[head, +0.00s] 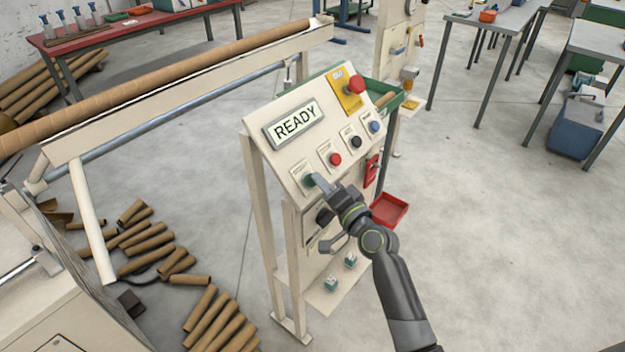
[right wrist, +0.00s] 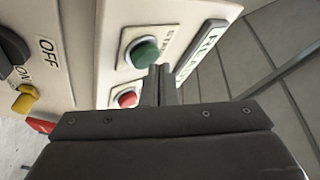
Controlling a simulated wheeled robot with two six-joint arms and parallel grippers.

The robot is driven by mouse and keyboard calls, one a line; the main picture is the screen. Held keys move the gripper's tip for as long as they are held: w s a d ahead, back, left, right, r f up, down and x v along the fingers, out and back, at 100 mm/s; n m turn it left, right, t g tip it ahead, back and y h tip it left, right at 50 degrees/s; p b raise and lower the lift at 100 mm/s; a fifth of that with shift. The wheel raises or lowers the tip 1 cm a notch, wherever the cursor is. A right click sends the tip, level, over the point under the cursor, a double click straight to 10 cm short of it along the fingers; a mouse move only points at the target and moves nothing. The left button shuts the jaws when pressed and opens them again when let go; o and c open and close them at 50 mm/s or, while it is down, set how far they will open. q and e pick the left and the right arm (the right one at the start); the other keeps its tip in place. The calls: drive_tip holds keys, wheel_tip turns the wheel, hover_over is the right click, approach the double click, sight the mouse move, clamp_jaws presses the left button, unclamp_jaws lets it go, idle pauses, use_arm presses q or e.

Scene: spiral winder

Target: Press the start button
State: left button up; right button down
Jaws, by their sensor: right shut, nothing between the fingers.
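The start button is most likely the green button (head: 309,181) at the lower left of the cream control panel (head: 262,136); its label is too small to read. It shows larger in the right wrist view as a green button (right wrist: 143,54) in a pale ring. My right gripper (head: 318,180) is shut and empty, its fingertips close beside the green button. In the right wrist view the fingertips (right wrist: 160,70) overlap the button's lower right edge; I cannot tell whether they touch it. My left gripper is not in view.
The display (head: 295,124) reads READY. A red button (head: 335,159), a black button (head: 355,142) and a blue button (head: 375,126) run up to the right. A large red button (head: 356,84) sits on a yellow plate. A red tray (head: 389,210) sticks out at the panel's right.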

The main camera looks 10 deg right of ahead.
drive_tip(key=shift+w+a+f+b, duration=0.2)
drive_tip(key=shift+w+f+b, duration=0.05)
drive_tip(key=shift+f+b, duration=0.05)
idle(0.4)
drive_tip(key=shift+s+d+r, duration=0.1)
drive_tip(key=shift+r, duration=0.05)
drive_tip(key=shift+s+d+r+p, duration=0.25)
drive_tip(key=shift+s+r+p, duration=0.15)
drive_tip(key=shift+p, duration=0.15)
drive_tip(key=s+d+r+p, duration=0.2)
drive_tip(key=s+r+p, duration=0.1)
drive_tip(key=shift+d+r, duration=0.1)
drive_tip(key=shift+d, duration=0.1)
idle(0.5)
idle(0.6)
